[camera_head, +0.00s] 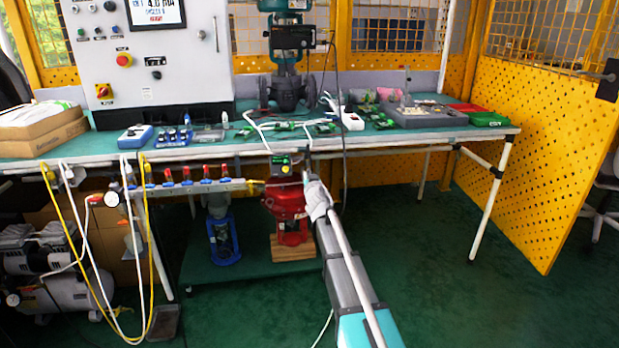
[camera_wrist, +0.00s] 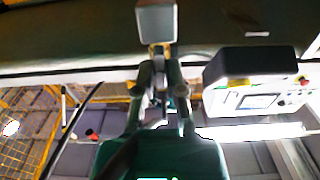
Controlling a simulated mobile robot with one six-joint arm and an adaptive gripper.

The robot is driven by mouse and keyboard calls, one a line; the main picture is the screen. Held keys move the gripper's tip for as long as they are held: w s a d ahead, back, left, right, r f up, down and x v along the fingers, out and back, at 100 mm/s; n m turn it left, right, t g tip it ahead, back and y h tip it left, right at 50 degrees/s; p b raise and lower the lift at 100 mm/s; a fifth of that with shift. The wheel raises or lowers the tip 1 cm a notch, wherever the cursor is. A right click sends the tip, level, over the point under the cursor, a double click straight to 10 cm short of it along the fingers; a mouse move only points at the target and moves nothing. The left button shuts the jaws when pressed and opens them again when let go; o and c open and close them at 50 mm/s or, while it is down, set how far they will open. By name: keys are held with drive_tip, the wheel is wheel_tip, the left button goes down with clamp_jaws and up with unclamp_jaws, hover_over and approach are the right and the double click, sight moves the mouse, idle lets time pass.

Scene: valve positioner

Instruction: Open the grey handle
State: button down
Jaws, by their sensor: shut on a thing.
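My gripper (camera_wrist: 157,92) is at the middle of the wrist view, its two fingers close together. A light grey, block-like piece (camera_wrist: 155,22) with a short yellowish neck stands at the fingertips; it appears to be the grey handle. The fingers look closed around or against its base; blur hides the exact contact. In the head view my gripper (camera_head: 306,182) is small, just below the front table edge, beside the positioner box (camera_head: 288,164) on a red actuator (camera_head: 286,200). I cannot make out the handle in that view.
The green workbench (camera_head: 385,145) spans above my gripper, with a large valve (camera_head: 287,70) and a control cabinet (camera_head: 160,60) on it. A manifold with red knobs (camera_head: 195,186) runs under its edge to the left. A blue actuator (camera_head: 222,232) stands nearby. The floor to the right is clear.

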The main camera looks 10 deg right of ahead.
drive_tip(key=c, duration=0.7)
unclamp_jaws()
drive_tip(key=shift+s, duration=0.1)
drive_tip(key=s, duration=1.1)
drive_tip(key=shift+s, duration=0.4)
